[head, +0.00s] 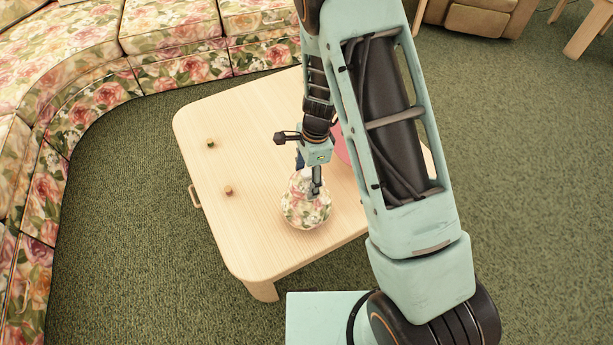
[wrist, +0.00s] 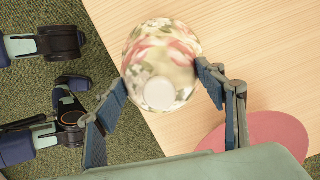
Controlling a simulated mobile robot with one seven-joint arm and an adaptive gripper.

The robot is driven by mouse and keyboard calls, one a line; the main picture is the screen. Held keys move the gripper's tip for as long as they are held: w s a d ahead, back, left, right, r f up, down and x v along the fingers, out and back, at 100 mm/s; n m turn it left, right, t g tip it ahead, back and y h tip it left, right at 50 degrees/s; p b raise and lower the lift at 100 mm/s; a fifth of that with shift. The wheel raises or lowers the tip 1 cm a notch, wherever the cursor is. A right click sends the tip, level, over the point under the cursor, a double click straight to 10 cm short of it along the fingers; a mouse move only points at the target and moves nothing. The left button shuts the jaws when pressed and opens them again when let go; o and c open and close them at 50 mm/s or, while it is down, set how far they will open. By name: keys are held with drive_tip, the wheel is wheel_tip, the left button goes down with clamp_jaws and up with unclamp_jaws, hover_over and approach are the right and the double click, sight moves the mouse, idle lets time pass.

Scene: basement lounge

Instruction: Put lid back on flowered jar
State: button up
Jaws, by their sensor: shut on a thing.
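The flowered jar (head: 306,214) stands near the front edge of the light wooden table, in the head view. The rounded flowered lid (head: 300,184) is directly above the jar's mouth, looking roughly level. In the wrist view the lid has a pale round knob (wrist: 160,94). My gripper (wrist: 163,76) is shut on the lid, with one finger on each side of it. In the head view my gripper (head: 308,188) points down over the jar. The lid hides the jar's mouth, and I cannot tell whether lid and jar touch.
The wooden table (head: 245,240) also bears a small green block (head: 210,144) and a small orange-brown block (head: 228,190) on its left side. A pink round thing (wrist: 265,135) lies beside the gripper, partly hidden. A flowered sofa (head: 95,85) curves around the left and back.

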drive_tip(key=o, duration=1.9)
drive_tip(key=shift+r, duration=0.1)
drive_tip(key=shift+r+p, duration=3)
drive_tip(key=shift+r, duration=0.45)
drive_tip(key=shift+c, duration=0.5)
clamp_jaws()
